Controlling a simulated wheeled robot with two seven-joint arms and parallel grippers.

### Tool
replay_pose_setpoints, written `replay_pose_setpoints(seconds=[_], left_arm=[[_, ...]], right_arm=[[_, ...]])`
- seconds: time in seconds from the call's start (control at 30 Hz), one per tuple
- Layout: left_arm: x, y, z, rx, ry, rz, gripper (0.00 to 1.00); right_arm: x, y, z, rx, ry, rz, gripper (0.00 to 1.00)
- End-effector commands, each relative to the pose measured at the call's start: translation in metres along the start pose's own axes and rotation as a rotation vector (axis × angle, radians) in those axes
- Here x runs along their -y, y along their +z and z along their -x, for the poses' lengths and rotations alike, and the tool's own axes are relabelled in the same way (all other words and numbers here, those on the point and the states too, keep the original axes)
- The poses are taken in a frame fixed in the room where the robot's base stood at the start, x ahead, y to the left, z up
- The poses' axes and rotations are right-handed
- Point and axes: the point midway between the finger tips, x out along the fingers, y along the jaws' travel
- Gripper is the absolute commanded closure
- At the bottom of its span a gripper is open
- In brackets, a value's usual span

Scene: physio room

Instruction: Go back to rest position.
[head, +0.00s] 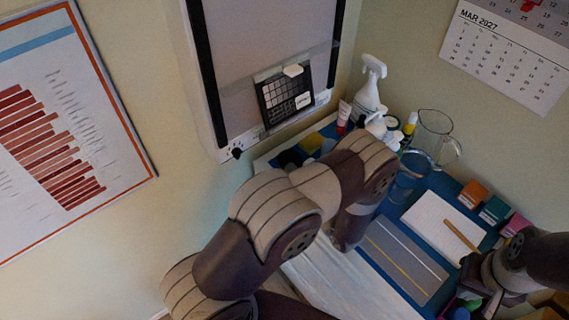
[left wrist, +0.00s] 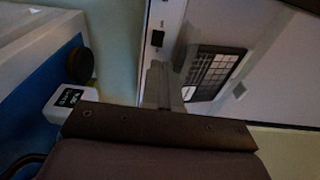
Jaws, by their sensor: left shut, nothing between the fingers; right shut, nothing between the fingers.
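My left arm reaches up from the bottom of the head view and bends over the table, and its links hide much of the left gripper there. In the left wrist view my left gripper (left wrist: 163,86) shows narrow grey fingers close together with nothing between them. They are in front of the wall-mounted light panel, near its lower edge. My right gripper (head: 493,303) is at the lower right of the head view, low over the right part of the table, shut and empty. Its fingers are small and partly hidden by the wrist.
The table (head: 444,183) holds a spray bottle (head: 368,88), a glass jug (head: 436,132), a notepad (head: 440,225) with a pencil (head: 461,236), and several coloured blocks. The light panel (head: 265,60) carries a dark grid card (head: 287,96). A white labelled item (left wrist: 71,101) is near my left gripper.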

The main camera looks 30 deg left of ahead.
Motion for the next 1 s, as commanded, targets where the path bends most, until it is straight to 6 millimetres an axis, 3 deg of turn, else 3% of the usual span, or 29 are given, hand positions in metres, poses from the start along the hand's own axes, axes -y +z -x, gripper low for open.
replay_pose_setpoints(seconds=[0.13, 0.63, 0.73, 0.87, 0.93, 1.0], left_arm=[[0.000, 0.000, 0.009, -0.001, 0.000, -0.001, 1.00], [0.000, 0.000, 0.009, 0.000, 0.001, 0.000, 1.00], [0.001, -0.010, 0.004, -0.030, 0.063, 0.068, 1.00], [0.005, -0.060, -0.002, -0.175, 0.437, 0.401, 1.00], [0.020, -0.083, 0.015, -0.241, 0.753, 0.590, 1.00], [0.039, -0.080, 0.045, -0.240, 1.064, 0.682, 1.00]], right_arm=[[0.000, 0.000, -0.002, 0.000, 0.000, 0.000, 1.00], [0.000, 0.000, -0.002, 0.000, 0.000, 0.000, 1.00], [0.000, 0.000, -0.002, 0.000, 0.000, 0.000, 1.00], [0.000, 0.000, -0.001, 0.000, 0.000, 0.000, 1.00], [0.000, 0.000, -0.002, 0.000, 0.000, 0.000, 1.00], [0.000, 0.000, -0.002, 0.000, 0.000, 0.000, 1.00]])
